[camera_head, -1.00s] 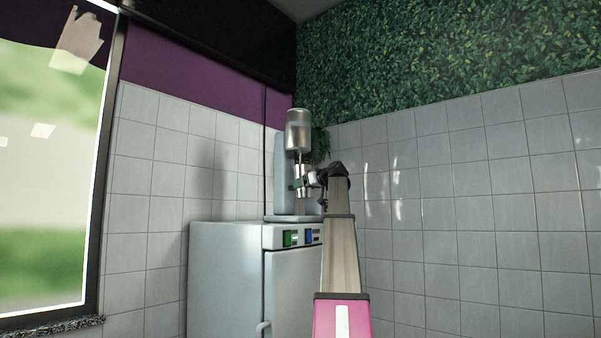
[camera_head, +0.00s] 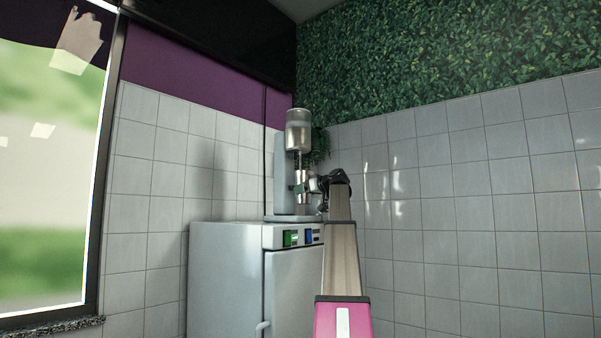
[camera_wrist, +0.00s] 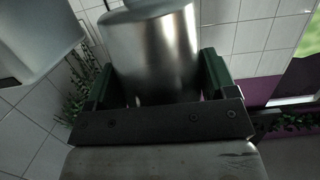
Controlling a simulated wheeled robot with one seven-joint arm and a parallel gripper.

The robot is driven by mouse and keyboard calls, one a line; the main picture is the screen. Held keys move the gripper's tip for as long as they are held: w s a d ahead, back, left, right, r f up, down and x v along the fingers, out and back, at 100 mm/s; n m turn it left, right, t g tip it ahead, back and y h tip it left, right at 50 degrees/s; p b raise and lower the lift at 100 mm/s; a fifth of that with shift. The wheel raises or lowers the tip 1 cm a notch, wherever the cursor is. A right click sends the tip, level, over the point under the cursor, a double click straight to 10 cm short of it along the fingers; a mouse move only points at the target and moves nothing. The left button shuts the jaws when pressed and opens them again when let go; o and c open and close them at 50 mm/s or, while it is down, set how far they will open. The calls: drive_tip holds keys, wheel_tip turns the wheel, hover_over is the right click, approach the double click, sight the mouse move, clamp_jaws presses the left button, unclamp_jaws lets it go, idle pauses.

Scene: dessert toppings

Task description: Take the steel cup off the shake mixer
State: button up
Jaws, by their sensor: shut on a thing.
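The shake mixer (camera_head: 284,175) is a pale grey stand with a silver motor head (camera_head: 299,128) and a thin spindle below it. The steel cup (camera_head: 302,178) is upright under the head, around the lower part of the spindle and apart from the head. My gripper (camera_head: 300,188) is shut on the cup from the right. In the wrist view the shiny cup (camera_wrist: 150,55) fills the space between my two green fingers (camera_wrist: 156,85). Whether the cup's bottom touches the mixer's base (camera_head: 290,218) is too small to tell.
The mixer stands on a white cabinet (camera_head: 225,265) with green and blue switches, in a tiled corner. A plant (camera_head: 320,146) hangs just behind the mixer to the right. A window (camera_head: 50,180) is at the left.

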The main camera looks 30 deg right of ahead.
sight(310, 198)
drive_tip(key=shift+s+d+f, duration=0.1)
drive_tip(key=shift+s+f, duration=0.1)
drive_tip(key=shift+f, duration=1.8)
drive_tip(key=shift+s, duration=0.1)
drive_tip(key=f+v, duration=0.2)
drive_tip(key=v, duration=1)
drive_tip(key=shift+s, duration=0.25)
idle(0.4)
drive_tip(key=shift+d+r, duration=0.1)
drive_tip(key=shift+r, duration=0.05)
idle(0.3)
